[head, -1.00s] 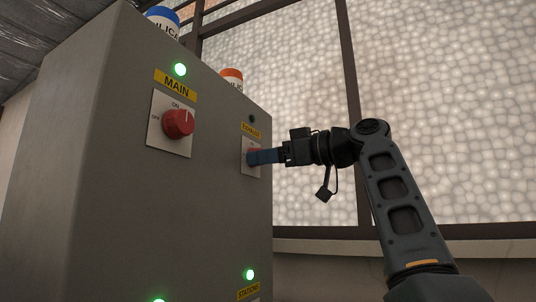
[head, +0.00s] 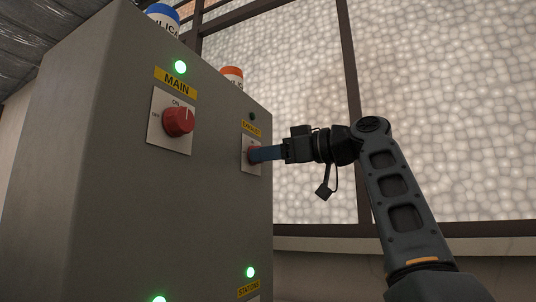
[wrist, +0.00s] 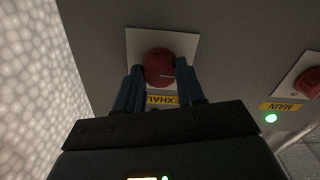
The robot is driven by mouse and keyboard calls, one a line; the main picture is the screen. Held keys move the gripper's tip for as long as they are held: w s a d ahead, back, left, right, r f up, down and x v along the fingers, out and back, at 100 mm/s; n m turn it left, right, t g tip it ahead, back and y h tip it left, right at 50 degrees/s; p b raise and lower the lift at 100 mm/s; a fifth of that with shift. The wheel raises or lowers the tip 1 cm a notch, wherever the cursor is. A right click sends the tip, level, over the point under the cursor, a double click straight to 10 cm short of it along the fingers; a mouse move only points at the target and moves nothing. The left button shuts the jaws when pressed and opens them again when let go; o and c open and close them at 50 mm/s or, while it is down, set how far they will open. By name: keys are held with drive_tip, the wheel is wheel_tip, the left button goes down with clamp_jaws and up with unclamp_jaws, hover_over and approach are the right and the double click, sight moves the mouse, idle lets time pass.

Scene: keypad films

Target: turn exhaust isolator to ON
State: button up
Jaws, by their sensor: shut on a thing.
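The exhaust isolator is a red round knob (wrist: 158,66) on a pale square plate (wrist: 188,42), above a yellow EXHAUST label that reads upside down in the wrist view. A light mark on the knob points roughly right in the wrist view, the side of the MAIN switch. The small lamp (head: 252,116) above the EXHAUST label is dark.
The red MAIN knob (head: 179,122) is on the same grey cabinet (head: 110,200), pointing to ON, with its green lamp (head: 180,68) lit. A STATIONS label (head: 248,290) with a lit green lamp is lower down. Blue- and orange-topped containers stand on top.

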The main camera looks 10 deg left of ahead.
drive_tip(key=shift+m, duration=8.7)
drive_tip(key=o, duration=1)
drive_tip(key=shift+o, duration=0.2)
drive_tip(key=b+v, duration=0.2)
drive_tip(key=v, duration=0.5)
drive_tip(key=shift+d+b, duration=0.3)
drive_tip(key=shift+d, duration=0.1)
drive_tip(key=shift+s, duration=0.1)
